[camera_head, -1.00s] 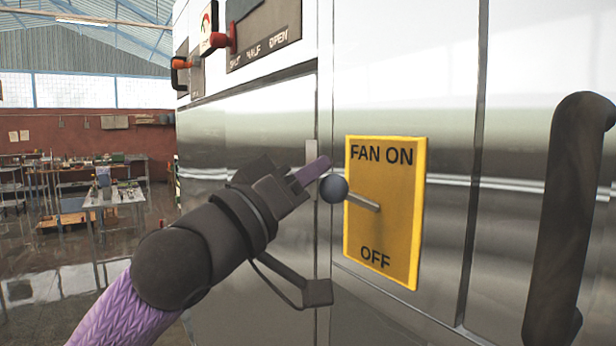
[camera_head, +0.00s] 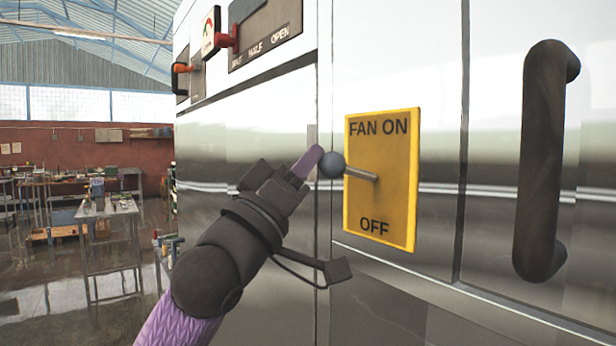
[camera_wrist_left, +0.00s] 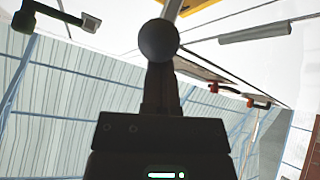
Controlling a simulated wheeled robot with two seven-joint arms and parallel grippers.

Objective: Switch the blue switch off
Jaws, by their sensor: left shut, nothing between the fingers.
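The switch is a lever with a blue-grey ball knob (camera_head: 332,165) on a yellow plate (camera_head: 395,195) marked FAN ON at the top and OFF at the bottom. The lever sticks out of the plate, its knob end slightly higher than its base. My left gripper (camera_head: 313,158) is shut and empty, its purple fingertips at the upper left side of the knob; I cannot tell whether they touch. In the left wrist view the knob (camera_wrist_left: 158,40) shows just beyond the fingers, with an edge of the yellow plate (camera_wrist_left: 190,5) above it. My right gripper is not in view.
The plate is on a shiny metal cabinet (camera_head: 240,140). A dark vertical handle (camera_head: 543,160) stands out to the right of the plate. A red lever (camera_head: 224,40) by a SHUT/HALF/OPEN label is at the upper left. Work tables (camera_head: 108,212) stand far back at left.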

